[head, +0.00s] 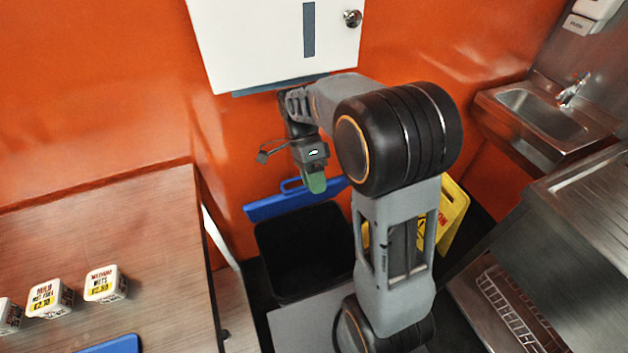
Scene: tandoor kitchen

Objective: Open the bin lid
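The bin shows below my gripper as a black rectangle with rounded corners (303,252). I cannot tell whether this black area is a shut lid or the bin's dark opening. A blue panel with a handle loop (275,206) stands along its far edge. I cannot tell whether it is a raised lid or a separate thing. My gripper (314,184) hangs over the far side of the bin, in front of the blue panel in the picture. No object shows in it. The spacing of its fingers is unclear, and my arm hides the bin's right side.
A white cabinet (275,45) hangs above on the orange wall. A wooden table (130,225) with several small printed tubs (105,284) is at left. A yellow sign (451,212) stands behind my arm. A steel sink (545,112) and counter (590,205) are at right.

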